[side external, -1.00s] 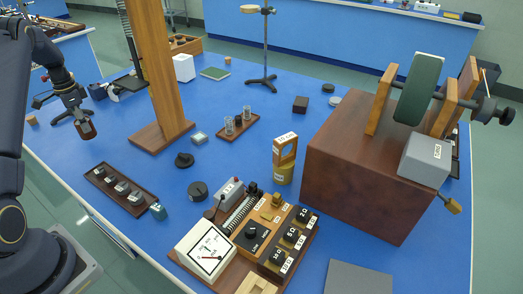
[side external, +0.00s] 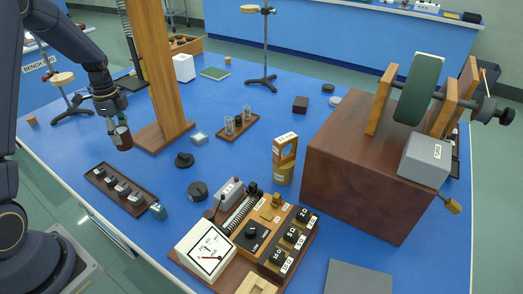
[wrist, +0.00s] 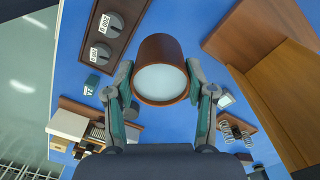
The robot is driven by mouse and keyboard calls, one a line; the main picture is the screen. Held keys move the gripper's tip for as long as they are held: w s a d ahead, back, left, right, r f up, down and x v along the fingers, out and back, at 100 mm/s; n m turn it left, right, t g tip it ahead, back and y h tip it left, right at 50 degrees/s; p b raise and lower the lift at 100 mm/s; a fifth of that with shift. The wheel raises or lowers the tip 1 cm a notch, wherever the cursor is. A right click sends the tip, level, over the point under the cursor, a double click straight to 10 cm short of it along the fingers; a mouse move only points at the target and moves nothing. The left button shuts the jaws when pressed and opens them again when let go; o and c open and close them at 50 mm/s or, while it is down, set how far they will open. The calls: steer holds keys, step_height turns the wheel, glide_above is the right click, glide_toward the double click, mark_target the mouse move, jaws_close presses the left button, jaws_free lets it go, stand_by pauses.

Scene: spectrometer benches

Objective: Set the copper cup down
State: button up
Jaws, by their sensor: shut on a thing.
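The copper cup (side external: 123,139) is a brown-red cylinder near the left side of the blue bench. My gripper (side external: 117,124) is shut on it from above and holds it above the bench top, just left of the wooden post's base. In the wrist view the cup (wrist: 161,66) sits between the two fingers (wrist: 164,92), with its pale round end facing the camera. The cup looks about upright. Its far end is hidden in the wrist view.
A wooden post (side external: 152,70) on a wide base stands close right of the cup. A tray of weights (side external: 118,188) lies in front, with a small teal block (side external: 158,211) by its end. A black knob-like piece (side external: 184,160) is to the right. Blue bench is bare between tray and post.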

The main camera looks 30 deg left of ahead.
steer(key=w+d+r+m, duration=0.15)
steer(key=d+m, duration=0.35)
steer(key=d, duration=0.8)
steer(key=w+d+m, duration=0.3)
steer(key=d+m, duration=0.1)
steer(key=d, duration=0.9)
steer(key=w+f, duration=0.3)
steer(key=w, duration=0.1)
steer(key=w+f, duration=0.3)
steer(key=w, duration=0.1)
steer(key=w+f, duration=0.3)
steer(key=w, duration=0.2)
steer(key=shift+w+d, duration=0.1)
steer(key=shift+d, duration=0.1)
steer(key=shift+w+f, duration=0.4)
steer(key=shift+f, duration=1.5)
steer(key=shift+f, duration=0.15)
steer(key=o, duration=1.3)
